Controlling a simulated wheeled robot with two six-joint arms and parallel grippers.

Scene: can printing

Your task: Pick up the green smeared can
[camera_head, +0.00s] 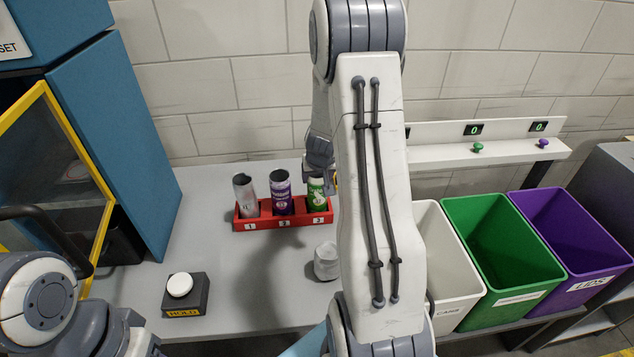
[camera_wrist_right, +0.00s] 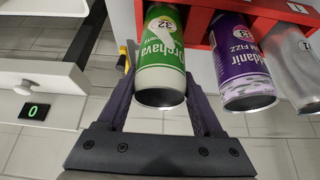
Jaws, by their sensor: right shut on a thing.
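The green can (camera_head: 316,190) is in the rightmost slot of the red rack (camera_head: 284,222), marked 3. In the right wrist view the green can (camera_wrist_right: 162,62) has a white label area and lettering, with a pale streak across its green part. My right gripper (camera_head: 321,172) is at the can from above; in the wrist view its two fingers (camera_wrist_right: 160,80) lie on both sides of the can, shut on it. The can is still within the rack. My left arm shows at the lower left, but its gripper is out of view.
A purple can (camera_head: 281,192) and a silver can (camera_head: 244,194) stand in the other slots. A crumpled silver can (camera_head: 326,262) and a HOLD button (camera_head: 180,286) are on the grey table. White (camera_head: 447,262), green (camera_head: 502,250) and purple (camera_head: 574,240) bins stand right.

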